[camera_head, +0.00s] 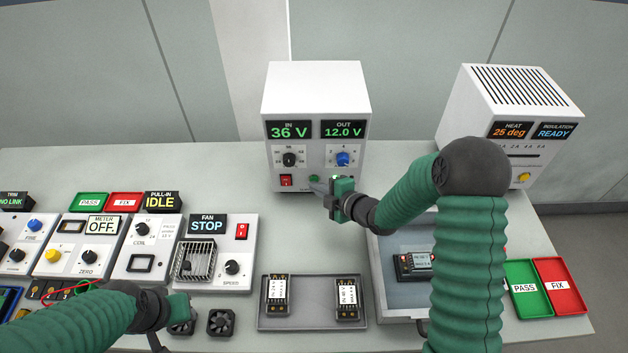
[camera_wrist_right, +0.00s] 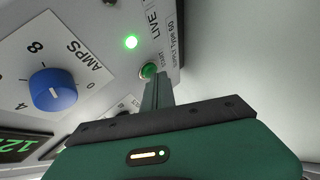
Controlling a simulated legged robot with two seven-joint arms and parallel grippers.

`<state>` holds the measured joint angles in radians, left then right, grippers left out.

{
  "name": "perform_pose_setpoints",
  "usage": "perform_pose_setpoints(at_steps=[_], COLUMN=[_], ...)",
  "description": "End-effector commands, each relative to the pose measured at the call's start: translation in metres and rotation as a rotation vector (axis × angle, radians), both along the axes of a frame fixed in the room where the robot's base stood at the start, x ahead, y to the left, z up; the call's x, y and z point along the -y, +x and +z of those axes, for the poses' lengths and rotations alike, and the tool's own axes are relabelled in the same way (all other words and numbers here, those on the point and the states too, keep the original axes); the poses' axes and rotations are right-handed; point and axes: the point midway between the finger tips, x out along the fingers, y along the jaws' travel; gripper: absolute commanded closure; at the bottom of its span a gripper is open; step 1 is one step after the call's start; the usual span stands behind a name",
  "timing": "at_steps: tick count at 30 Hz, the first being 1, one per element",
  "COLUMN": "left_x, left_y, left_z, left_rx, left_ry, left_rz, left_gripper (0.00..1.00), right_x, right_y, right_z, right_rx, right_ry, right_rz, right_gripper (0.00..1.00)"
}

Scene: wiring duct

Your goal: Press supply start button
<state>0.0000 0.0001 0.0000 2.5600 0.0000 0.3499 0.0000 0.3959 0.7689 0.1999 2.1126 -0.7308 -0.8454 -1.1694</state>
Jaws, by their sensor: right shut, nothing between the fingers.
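The white supply unit (camera_head: 315,95) stands at the back middle and reads IN 36 V and OUT 12.0 V. Its round green start button (camera_wrist_right: 148,70) is low on the front panel, beside a lit green LIVE lamp (camera_wrist_right: 131,41). My right gripper (camera_head: 318,187) is shut and empty, its fingertips at the button. In the right wrist view the fingertips (camera_wrist_right: 152,83) meet or overlap the button's edge; I cannot tell whether it is pushed in. My left gripper (camera_head: 182,308) is low on the left; its fingers are unclear.
A blue AMPS knob (camera_wrist_right: 52,90) is near the button, and a red switch (camera_head: 287,181) is at the panel's left. A grey tray (camera_head: 312,317) with two modules lies in front. A heater box (camera_head: 515,115) stands right. Fan and meter panels (camera_head: 215,250) fill the left.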

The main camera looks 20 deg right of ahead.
Motion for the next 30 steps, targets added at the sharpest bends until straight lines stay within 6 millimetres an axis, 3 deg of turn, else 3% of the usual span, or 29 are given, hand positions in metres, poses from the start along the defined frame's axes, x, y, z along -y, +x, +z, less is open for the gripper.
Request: perform_pose_setpoints(at_steps=[16,30], left_x=[0.000,0.000], left_y=[0.000,0.000], left_z=[-0.004,-0.014], left_rx=[0.000,0.000], left_ry=[0.000,0.000], left_rz=[0.000,0.000], left_gripper=[0.64,0.64], right_x=[-0.004,-0.017], right_y=[-0.014,-0.057], right_z=[-0.001,-0.001], right_rx=[-0.001,-0.002], right_ry=[0.001,0.000], right_rz=[0.000,0.001], right_gripper=[1.00,1.00])
